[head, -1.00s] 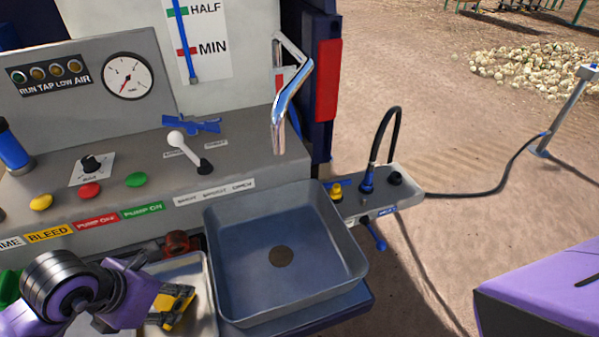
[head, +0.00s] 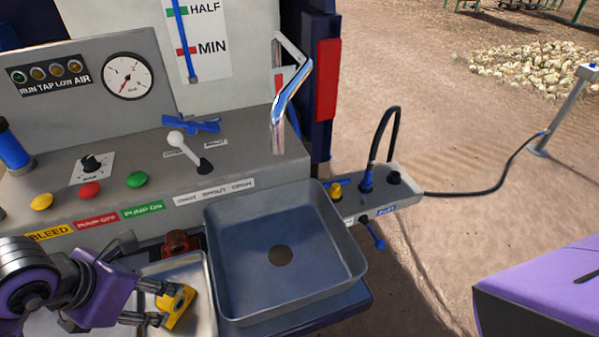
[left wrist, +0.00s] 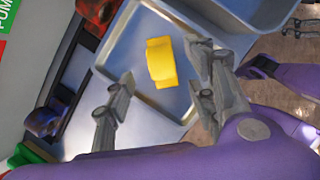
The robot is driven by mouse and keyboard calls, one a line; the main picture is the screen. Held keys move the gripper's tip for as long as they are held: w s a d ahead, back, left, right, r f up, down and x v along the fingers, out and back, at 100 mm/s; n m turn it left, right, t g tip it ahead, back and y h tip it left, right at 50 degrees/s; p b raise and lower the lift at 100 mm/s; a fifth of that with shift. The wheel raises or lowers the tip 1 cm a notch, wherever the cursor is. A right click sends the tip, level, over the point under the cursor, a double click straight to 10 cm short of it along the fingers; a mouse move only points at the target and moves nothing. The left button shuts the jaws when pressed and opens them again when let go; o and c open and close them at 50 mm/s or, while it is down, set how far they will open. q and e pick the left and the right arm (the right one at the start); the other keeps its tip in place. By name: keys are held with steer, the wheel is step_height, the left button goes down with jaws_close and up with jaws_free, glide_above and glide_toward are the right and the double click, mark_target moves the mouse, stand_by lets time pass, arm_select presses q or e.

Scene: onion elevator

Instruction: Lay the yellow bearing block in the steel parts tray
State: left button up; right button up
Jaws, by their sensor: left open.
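The yellow bearing block (head: 178,306) lies tilted in the small light-grey steel parts tray (head: 207,318), near the front in the head view. In the left wrist view the block (left wrist: 161,62) is over the pale floor of the tray (left wrist: 118,42). My left gripper (head: 159,304) is open at the block's left side. In the left wrist view its fingertips (left wrist: 160,70) are apart, one on each side of the block, with gaps visible. Part of the tray is hidden under the gripper.
A deep grey basin (head: 285,222) with a dark round spot in its floor stands right of the tray. Behind the tray are a red-brown fitting (head: 177,243) and a panel with coloured buttons (head: 90,190). A chrome pipe (head: 291,95) hangs above the basin's back.

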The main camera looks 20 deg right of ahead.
arm_select(q)
steer(key=v, duration=0.6)
